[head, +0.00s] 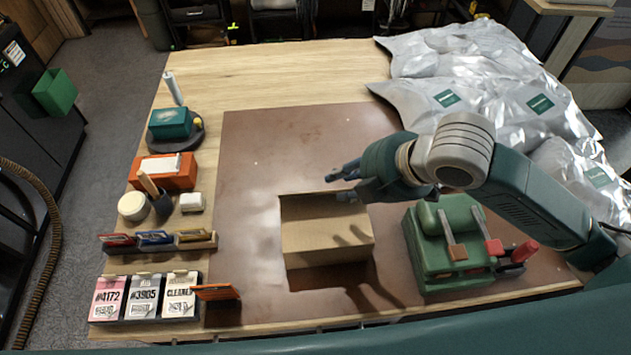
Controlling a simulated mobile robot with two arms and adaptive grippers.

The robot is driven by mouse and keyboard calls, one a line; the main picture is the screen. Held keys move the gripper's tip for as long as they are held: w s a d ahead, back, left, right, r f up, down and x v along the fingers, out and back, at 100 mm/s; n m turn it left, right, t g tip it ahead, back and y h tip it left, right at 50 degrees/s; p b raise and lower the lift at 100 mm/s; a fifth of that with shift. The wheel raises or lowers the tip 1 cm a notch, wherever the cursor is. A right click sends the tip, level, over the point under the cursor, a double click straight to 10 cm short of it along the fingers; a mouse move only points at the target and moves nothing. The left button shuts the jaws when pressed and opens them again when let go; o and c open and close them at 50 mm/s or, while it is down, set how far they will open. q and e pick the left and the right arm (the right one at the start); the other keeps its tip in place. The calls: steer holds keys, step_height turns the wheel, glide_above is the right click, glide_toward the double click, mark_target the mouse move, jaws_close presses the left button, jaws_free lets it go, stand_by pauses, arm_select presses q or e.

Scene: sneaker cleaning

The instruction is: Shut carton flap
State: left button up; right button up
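A tan cardboard carton (322,232) sits on the brown mat, in the middle of the head view. I cannot tell whether a finger touches the cardboard. The arm's shadow falls across the carton's right side. My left gripper is not in view.
A green caddy (441,254) with brushes stands to the right of the carton. Silvery pouches (433,103) cover the table's right back. Along the left are an orange box (163,182), a card rack (157,247) and number cards (145,297). The brown mat (250,160) is clear left of the carton.

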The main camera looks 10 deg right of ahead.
mark_target(322, 192)
steer(key=p+x, duration=0.2)
steer(key=x, duration=0.7)
steer(key=shift+r, duration=0.1)
steer(key=shift+a+f, duration=0.1)
steer(key=shift+f, duration=0.35)
steer(key=shift+w, duration=0.1)
jaws_close()
